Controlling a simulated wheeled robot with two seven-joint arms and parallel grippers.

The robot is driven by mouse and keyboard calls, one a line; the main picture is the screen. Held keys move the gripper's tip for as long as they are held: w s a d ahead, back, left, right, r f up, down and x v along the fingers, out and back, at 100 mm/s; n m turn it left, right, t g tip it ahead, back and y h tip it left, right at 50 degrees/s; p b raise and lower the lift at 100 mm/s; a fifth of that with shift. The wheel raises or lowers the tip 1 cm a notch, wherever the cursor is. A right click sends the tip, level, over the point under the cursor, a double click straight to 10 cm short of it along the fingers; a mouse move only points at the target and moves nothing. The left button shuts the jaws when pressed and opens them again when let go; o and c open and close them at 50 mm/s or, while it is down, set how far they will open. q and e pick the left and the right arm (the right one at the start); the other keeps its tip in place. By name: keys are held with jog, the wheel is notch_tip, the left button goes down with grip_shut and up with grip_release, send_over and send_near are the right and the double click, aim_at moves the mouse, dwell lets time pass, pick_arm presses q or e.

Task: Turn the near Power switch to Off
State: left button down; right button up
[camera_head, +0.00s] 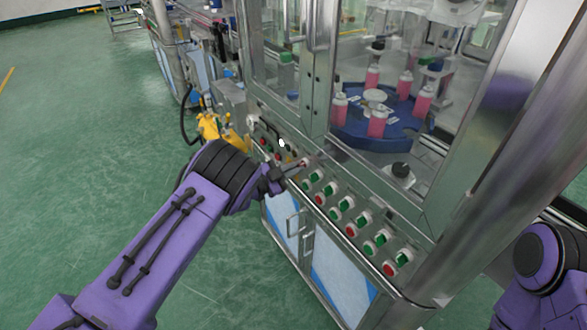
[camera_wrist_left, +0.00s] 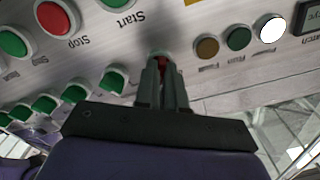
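A red switch knob (camera_wrist_left: 162,62) on a grey round base shows between my left fingertips in the left wrist view. Its label is hidden or unreadable. My left gripper (camera_wrist_left: 161,80) has its two fingers close together on both sides of the knob, with the tips at the panel. In the head view my left gripper (camera_head: 308,162) reaches the sloped control panel (camera_head: 325,220) from the left, and its fingertips cover part of the panel. My right gripper is out of view.
Green and red buttons (camera_head: 361,218) run along the panel to the near right. In the wrist view a red Stop button (camera_wrist_left: 55,18), a green Start button and small brown, green and white lamps (camera_wrist_left: 238,38) surround the fingers. Glass and a metal frame rise behind.

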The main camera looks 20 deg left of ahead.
pick_arm(q)
jog(key=shift+n, duration=0.3)
jog(key=n, duration=1.1)
jog(key=shift+n, duration=0.3)
dwell(0.6)
jog(key=c, duration=1.2)
grip_release()
jog(key=shift+w, duration=0.1)
jog(key=b+v, duration=0.2)
jog(key=v, duration=0.8)
jog(key=shift+a, duration=0.25)
